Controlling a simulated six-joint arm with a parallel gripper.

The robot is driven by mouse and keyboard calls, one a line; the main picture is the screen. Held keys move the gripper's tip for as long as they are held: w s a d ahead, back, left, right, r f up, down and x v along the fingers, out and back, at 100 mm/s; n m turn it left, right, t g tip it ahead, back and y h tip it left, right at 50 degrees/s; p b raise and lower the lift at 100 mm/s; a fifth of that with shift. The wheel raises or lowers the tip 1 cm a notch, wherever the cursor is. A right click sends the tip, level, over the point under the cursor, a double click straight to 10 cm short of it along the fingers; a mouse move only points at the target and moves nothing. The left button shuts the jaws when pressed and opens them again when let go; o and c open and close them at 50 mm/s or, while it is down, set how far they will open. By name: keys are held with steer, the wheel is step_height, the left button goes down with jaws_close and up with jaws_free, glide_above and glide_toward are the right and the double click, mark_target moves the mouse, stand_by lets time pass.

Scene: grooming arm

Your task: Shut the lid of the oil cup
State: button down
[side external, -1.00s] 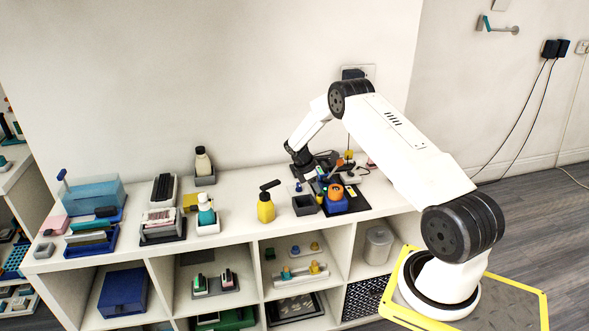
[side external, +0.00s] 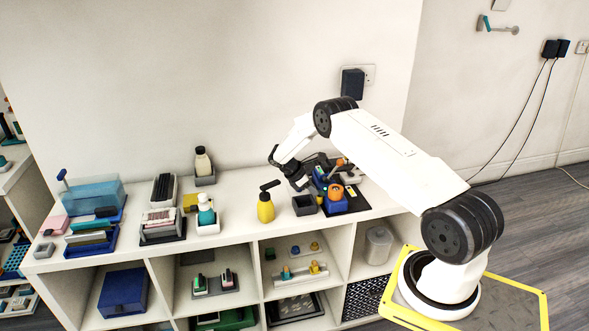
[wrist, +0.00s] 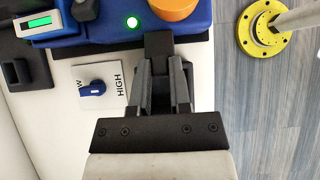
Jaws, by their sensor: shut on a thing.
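My gripper (side external: 305,178) is low over the right part of the shelf top, beside a blue unit (side external: 336,206) with an orange round part (side external: 335,191). In the wrist view my gripper (wrist: 161,64) has its fingers close together around a small dark block (wrist: 158,42) at their tips. The block is at the edge of the blue unit (wrist: 110,24), just below the orange part (wrist: 173,8). I cannot tell whether the orange part is the oil cup, or whether the block belongs to its lid. The lid's position is unclear.
A blue LOW/HIGH dial (wrist: 92,89) lies left of my fingers. A green-screen device (wrist: 38,24) is at upper left.

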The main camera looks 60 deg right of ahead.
steer(key=c, duration=0.6)
jaws_free()
steer(key=shift+o, duration=0.2)
steer(key=shift+r, duration=0.1)
steer(key=v, duration=0.7)
steer(key=shift+w+a+r, duration=0.15)
steer(key=shift+a+r, duration=0.05)
steer(key=shift+r, duration=0.05)
